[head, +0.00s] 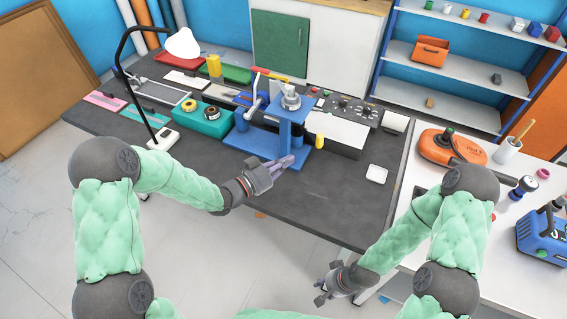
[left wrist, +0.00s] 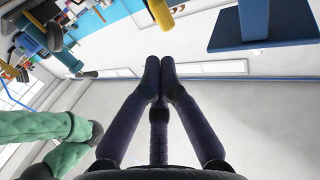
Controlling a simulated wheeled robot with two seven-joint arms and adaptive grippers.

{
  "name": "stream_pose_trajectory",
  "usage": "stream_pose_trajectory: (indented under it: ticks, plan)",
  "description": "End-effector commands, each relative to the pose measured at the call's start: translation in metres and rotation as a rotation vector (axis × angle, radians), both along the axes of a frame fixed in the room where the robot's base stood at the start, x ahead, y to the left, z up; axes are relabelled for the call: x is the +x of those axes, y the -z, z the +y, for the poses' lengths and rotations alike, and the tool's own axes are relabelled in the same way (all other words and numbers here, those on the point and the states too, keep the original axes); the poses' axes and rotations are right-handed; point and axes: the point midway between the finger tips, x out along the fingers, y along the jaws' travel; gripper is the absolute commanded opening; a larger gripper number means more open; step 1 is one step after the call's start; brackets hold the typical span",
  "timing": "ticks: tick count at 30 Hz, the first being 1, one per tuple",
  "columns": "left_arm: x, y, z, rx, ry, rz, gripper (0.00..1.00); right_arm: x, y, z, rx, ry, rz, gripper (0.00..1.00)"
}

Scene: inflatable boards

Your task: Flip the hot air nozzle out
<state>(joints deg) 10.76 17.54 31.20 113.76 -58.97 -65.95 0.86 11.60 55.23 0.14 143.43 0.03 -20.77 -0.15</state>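A blue bench machine (head: 291,125) stands on the dark worktable, with a silver round head on top and a blue base plate. A white lever-like part with a red-orange bar (head: 268,74) is at its left; I cannot tell which part is the hot air nozzle. My left gripper (head: 290,162) is in front of the machine's base, its fingertips near the plate's front edge. In the left wrist view its fingers (left wrist: 160,72) are together with nothing seen between them. My right gripper (head: 319,292) hangs empty in front of the table, its fingers apart.
The dark table's front is mostly clear.

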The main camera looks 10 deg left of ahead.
Motion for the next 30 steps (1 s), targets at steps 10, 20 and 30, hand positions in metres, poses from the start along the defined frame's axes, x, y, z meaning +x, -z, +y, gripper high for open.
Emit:
stream_pose_trajectory:
  ticks: [10,20,30]
  plan:
    - [0.046,0.002,-0.048,-0.001,0.003,-0.001,0.0,0.0,0.012,0.0,0.0,0.0,0.0,0.4]
    - [0.07,0.001,-0.07,0.0,0.0,0.0,0.0,0.0,0.018,0.0,0.0,0.0,0.0,0.4]
    - [0.071,0.001,-0.072,-0.001,-0.001,0.001,0.0,0.0,0.018,0.0,0.0,0.0,0.0,0.4]
